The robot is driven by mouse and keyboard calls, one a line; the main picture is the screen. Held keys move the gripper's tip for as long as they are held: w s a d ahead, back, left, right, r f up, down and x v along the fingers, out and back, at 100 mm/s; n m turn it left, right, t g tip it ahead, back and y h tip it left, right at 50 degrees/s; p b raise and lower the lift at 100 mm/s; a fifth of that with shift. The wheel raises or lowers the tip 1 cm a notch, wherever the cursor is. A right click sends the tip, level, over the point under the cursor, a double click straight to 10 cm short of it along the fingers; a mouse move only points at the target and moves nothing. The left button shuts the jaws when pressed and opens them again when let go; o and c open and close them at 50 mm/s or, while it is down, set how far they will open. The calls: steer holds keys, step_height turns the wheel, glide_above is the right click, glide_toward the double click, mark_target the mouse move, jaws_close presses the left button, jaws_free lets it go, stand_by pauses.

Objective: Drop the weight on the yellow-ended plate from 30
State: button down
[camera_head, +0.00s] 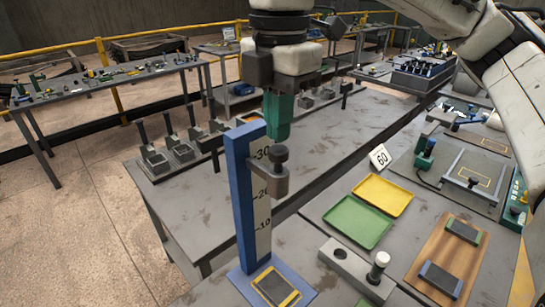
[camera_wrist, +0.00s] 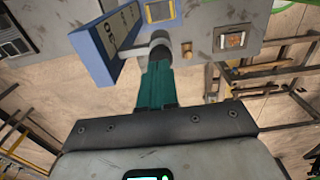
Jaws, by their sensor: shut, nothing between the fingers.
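A blue post (camera_head: 242,195) with a scale marked 30, 20 and 10 stands upright; it also shows in the wrist view (camera_wrist: 95,45). A grey bracket-like piece with a round dark knob (camera_head: 280,154) sits beside the scale, between 30 and 20. I cannot tell whether this is the weight. A dark plate with yellow ends (camera_head: 276,286) lies on the blue base at the post's foot. My gripper (camera_head: 277,138) points down with its green fingers shut and empty, close above the knob. In the wrist view, the fingertips (camera_wrist: 158,58) appear near a grey round part.
A grey block (camera_head: 346,262) with a white-topped peg (camera_head: 380,262) stands right of the post. Beyond are a green tray (camera_head: 360,222), a yellow tray (camera_head: 383,195) and a wooden board (camera_head: 436,250) with two dark plates. A "60" card (camera_head: 380,157) stands behind. Clamp-like fixtures line the back edge.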

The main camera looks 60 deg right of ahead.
mark_target(267, 168)
steer(key=shift+f+b, duration=0.75)
steer(key=shift+f, duration=0.65)
steer(key=shift+r, duration=0.1)
stand_by(0.6)
